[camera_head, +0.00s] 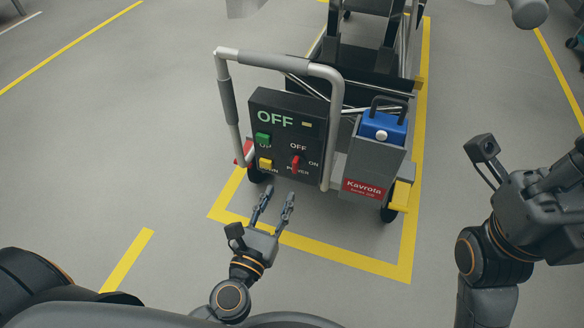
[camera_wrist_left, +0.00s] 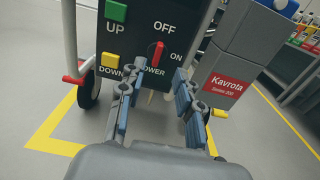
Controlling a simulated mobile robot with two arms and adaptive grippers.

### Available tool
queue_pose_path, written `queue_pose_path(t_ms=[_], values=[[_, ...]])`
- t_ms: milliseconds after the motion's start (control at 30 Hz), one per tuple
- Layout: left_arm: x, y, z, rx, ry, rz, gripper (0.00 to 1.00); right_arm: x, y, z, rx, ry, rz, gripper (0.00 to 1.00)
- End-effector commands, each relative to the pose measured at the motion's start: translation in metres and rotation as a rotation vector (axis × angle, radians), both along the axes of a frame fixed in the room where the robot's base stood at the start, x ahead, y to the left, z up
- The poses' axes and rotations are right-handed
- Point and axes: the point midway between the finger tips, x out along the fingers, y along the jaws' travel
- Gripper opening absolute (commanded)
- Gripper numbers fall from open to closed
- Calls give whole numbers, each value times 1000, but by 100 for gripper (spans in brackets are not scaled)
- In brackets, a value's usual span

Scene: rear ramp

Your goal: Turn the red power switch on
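The red power switch (camera_head: 295,163) is a small knob on the black control panel (camera_head: 262,148) of the cart. It also shows in the left wrist view (camera_wrist_left: 156,54), its handle upright toward the OFF label, with ON to its right. The panel's display (camera_head: 275,119) reads OFF in green. My left gripper (camera_head: 279,191) is open and empty, just in front of and below the panel; its fingers point at it, apart from the switch. In the left wrist view the switch lies between and beyond the fingertips (camera_wrist_left: 152,84). My right gripper's body (camera_head: 540,212) is at the right; its fingers are not visible.
A green UP button (camera_head: 262,139) and a yellow DOWN button (camera_head: 265,163) sit left of the switch. A grey tube handle (camera_head: 280,61) arches around the panel. A blue box (camera_head: 382,127) sits in the grey Kavrota holder (camera_head: 372,158) at right. Open floor lies left.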

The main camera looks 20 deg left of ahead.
Motion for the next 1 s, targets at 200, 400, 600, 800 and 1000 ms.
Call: queue_pose_path(t_ms=[200, 400, 600, 800, 1000], values=[[49, -2, 2, 1, -4, 1, 34, 2, 0, -2, 0, 21, 1, 0], [79, -3, 0, 3, -2, 0, 34, 2, 0, -4, 1, 22, 0, 0], [93, -3, 0, 3, -1, 0, 34, 2, 0, -4, 0, 22, 1, 0], [95, -3, 0, 3, 0, 0, 34, 2, 0, -4, 0, 23, 1, 0], [94, -3, 0, 3, 0, 0, 14, 2, 0, -4, 0, 23, 1, 0]])
